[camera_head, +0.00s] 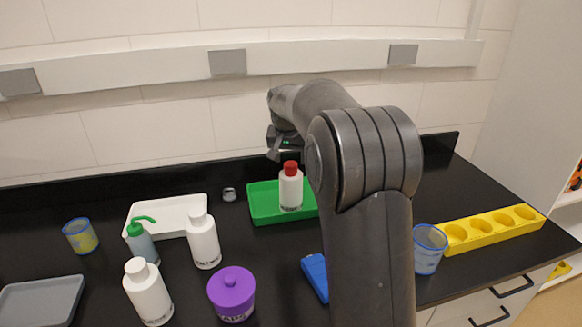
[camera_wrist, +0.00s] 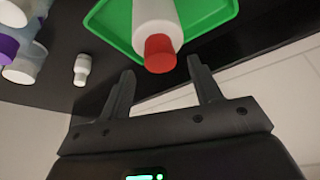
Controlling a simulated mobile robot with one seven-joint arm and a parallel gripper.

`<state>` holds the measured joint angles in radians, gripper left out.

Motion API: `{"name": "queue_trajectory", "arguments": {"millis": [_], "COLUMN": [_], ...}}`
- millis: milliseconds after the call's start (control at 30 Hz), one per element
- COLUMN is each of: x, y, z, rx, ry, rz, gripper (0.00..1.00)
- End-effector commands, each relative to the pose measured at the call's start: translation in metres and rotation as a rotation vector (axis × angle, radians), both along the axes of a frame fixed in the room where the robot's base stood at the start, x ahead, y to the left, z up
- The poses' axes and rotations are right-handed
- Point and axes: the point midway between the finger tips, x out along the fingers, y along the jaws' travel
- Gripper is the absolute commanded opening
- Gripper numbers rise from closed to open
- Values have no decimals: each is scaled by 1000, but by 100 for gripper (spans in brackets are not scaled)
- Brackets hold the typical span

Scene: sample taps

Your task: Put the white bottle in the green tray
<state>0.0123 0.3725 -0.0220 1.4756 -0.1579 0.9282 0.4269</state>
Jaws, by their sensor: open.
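A white bottle with a red cap (camera_head: 291,190) stands upright in the green tray (camera_head: 262,207) at the back of the black bench. In the wrist view the same bottle (camera_wrist: 155,18) points its red cap toward my gripper, over the tray (camera_wrist: 112,30). My gripper (camera_wrist: 160,77) is open, its fingers apart and the cap just beyond and between their tips. In the head view my gripper (camera_head: 284,150) is just above the bottle, partly hidden by my arm. Two more white bottles, with white caps, stand left of the tray: one (camera_head: 204,243) and another nearer (camera_head: 149,294).
A white tray (camera_head: 170,205), a green-topped pump bottle (camera_head: 143,243), a purple jar (camera_head: 232,296) and a small vial (camera_head: 229,194) stand left. A blue-rimmed cup (camera_head: 429,250) and yellow rack (camera_head: 488,231) are right. A blue object (camera_head: 314,273) lies beside my arm.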

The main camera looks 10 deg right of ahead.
Motion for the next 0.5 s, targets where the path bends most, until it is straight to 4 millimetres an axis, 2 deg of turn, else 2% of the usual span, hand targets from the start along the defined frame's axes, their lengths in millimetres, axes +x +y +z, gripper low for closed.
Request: {"name": "queue_trajectory", "arguments": {"millis": [33,200,500], "x": [-3,-13,-21], "y": [2,6,8], "z": [11,36,49], "rx": [0,0,0], "ry": [-4,-2,0], "rz": [1,0,1], "gripper": [58,58,58]}}
